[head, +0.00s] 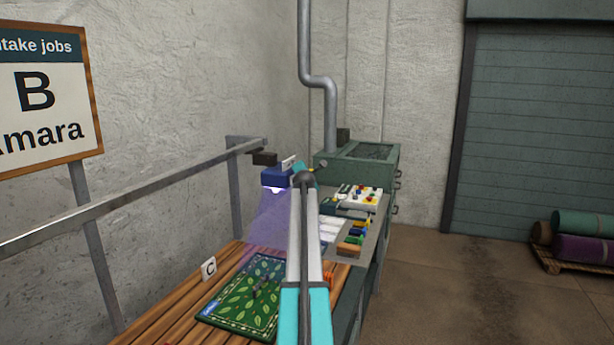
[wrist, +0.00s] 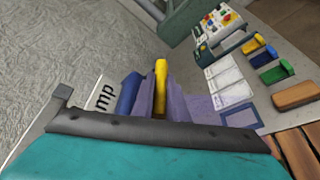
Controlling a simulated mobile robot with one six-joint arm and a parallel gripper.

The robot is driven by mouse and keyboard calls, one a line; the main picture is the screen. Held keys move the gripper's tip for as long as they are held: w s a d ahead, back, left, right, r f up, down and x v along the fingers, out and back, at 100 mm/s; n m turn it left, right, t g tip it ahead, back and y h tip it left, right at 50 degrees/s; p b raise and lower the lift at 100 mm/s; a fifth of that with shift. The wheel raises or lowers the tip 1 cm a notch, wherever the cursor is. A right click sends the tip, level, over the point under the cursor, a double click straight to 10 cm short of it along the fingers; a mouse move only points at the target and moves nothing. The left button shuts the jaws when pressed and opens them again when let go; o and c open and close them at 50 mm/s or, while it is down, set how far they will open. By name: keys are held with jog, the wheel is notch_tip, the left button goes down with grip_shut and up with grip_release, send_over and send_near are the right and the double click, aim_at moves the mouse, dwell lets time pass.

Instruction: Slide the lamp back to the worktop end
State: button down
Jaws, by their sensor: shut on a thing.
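The lamp (head: 275,178) is a dark blue box hanging below the far end of a grey overhead rail (head: 150,190), by a dark bracket (head: 263,158). It casts a violet glow down past the slatted bench. In the wrist view my gripper (wrist: 160,88) has its two purple-grey fingers closed on either side of an upright yellow handle. The lamp's blue body (wrist: 128,93) is just left of it, with a white label (wrist: 104,94) ending in "mp". In the head view my arm hides most of the gripper and the handle.
The grey worktop (head: 372,228) beyond holds a white control box (head: 362,196), pale cards and coloured brushes. A green tub (head: 345,165) and grey pipe stand behind it.

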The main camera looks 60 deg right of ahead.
jog(key=c, duration=2.1)
grip_release()
jog(key=shift+s+d+r, duration=0.1)
jog(key=shift+d+r, duration=0.1)
jog(key=shift+r, duration=0.05)
jog(key=shift+o, duration=0.3)
jog(key=shift+d+f, duration=0.15)
jog(key=shift+f, duration=0.1)
jog(key=shift+a, duration=0.2)
jog(key=b+v, duration=0.4)
jog(key=v, duration=0.9)
jog(key=shift+a, duration=0.3)
jog(key=shift+s, duration=0.1)
